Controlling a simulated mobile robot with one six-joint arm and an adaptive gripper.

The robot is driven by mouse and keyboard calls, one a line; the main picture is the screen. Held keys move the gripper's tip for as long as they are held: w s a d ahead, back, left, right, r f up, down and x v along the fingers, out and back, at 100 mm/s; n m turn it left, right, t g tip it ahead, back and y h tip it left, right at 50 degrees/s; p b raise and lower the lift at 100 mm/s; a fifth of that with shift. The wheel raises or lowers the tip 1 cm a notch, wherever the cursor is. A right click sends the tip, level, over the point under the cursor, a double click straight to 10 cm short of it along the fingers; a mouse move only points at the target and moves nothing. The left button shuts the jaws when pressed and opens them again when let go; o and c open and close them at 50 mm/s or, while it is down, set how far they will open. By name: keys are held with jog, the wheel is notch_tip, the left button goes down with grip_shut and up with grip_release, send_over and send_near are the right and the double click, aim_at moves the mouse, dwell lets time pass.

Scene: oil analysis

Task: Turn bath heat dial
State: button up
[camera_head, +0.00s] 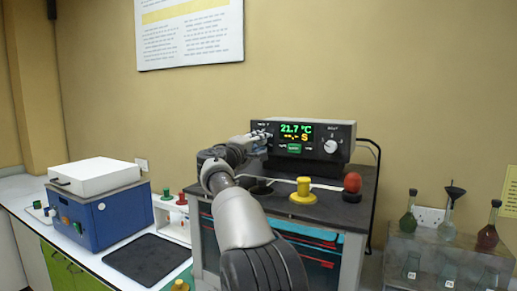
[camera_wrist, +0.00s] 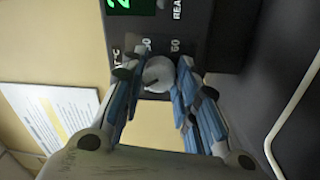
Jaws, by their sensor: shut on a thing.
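The bath's black control head (camera_head: 303,139) stands upright at the back of the bath. Its lit display (camera_head: 296,131) reads 21.7 °C in green, with a yellow line below. The round pale heat dial (camera_wrist: 158,74) is at the left end of the panel, with scale marks around it in the wrist view. My gripper (camera_head: 258,138) reaches that dial from the front, and its fingers hide most of it in the head view. In the wrist view my gripper (camera_wrist: 160,82) has its two blue-padded fingers on either side of the dial, shut on it.
A second white dial (camera_head: 330,146) is at the panel's right. On the bath top are a yellow knobbed part (camera_head: 303,191) and a red ball-topped one (camera_head: 352,183). A blue-and-white machine (camera_head: 100,198) stands left. Flasks (camera_head: 447,222) stand on a rack at right.

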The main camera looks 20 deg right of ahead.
jog(key=m, duration=0.6)
jog(key=shift+w+m+g, duration=0.1)
jog(key=shift+m+g, duration=0.2)
jog(key=shift+f, duration=0.1)
dwell(0.3)
jog(key=o, duration=1.1)
jog(key=shift+c, duration=0.2)
jog(key=shift+a, duration=0.1)
jog(key=v, duration=1.2)
